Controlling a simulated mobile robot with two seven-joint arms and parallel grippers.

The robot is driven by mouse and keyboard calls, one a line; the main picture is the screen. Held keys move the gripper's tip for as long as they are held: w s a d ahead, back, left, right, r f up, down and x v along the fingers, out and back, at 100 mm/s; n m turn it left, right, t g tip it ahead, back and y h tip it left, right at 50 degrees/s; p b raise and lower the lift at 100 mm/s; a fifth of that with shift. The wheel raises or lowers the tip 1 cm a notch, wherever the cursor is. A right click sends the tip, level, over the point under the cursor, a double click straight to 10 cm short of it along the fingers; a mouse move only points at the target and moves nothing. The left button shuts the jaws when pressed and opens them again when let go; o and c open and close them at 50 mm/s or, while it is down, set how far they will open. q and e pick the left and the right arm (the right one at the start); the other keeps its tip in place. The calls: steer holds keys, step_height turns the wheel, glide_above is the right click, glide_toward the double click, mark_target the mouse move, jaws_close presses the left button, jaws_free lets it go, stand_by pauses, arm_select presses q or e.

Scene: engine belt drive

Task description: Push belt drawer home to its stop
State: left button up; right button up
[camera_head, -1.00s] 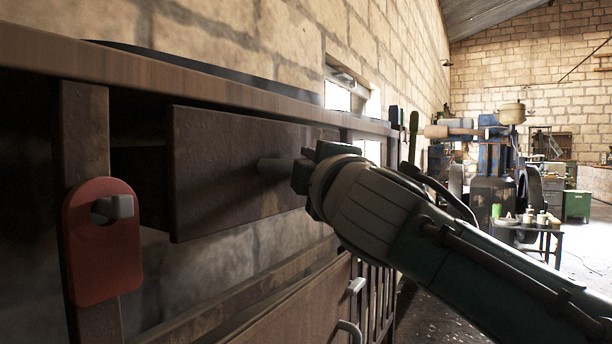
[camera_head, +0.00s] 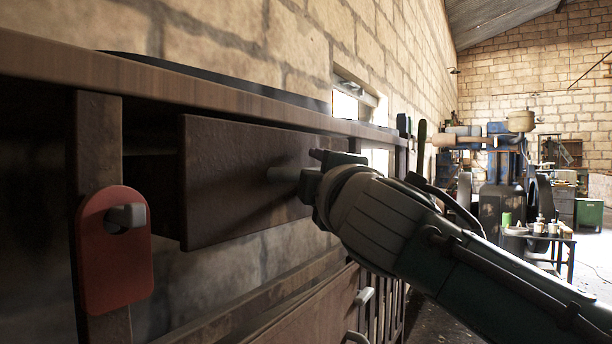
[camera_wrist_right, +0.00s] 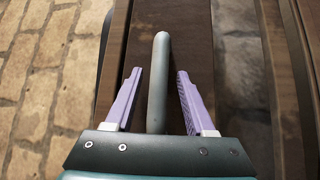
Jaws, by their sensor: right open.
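The belt drawer (camera_head: 235,190) is a dark brown box front under the bench top. It stands out from the frame, with a dark gap at its left. Its grey bar handle (camera_head: 283,174) points out toward my right gripper (camera_head: 322,172). In the right wrist view the handle (camera_wrist_right: 160,75) lies between the two purple fingers of my right gripper (camera_wrist_right: 157,95). The fingers are open, with space showing on both sides of the handle. The handle's near end is hidden behind the gripper body. My left gripper is not in view.
The bench top (camera_head: 200,92) runs just above the drawer. A red tag (camera_head: 115,255) hangs on the left post. A lower brown panel (camera_head: 310,320) with grey handles is below. A brick wall stands behind. Machines (camera_head: 500,185) and a small table (camera_head: 540,237) are farther right.

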steer(key=shift+s+d+p, duration=0.1)
steer(key=shift+s+p, duration=0.25)
steer(key=shift+s, duration=0.1)
steer(key=p+v, duration=0.2)
steer(key=v, duration=0.7)
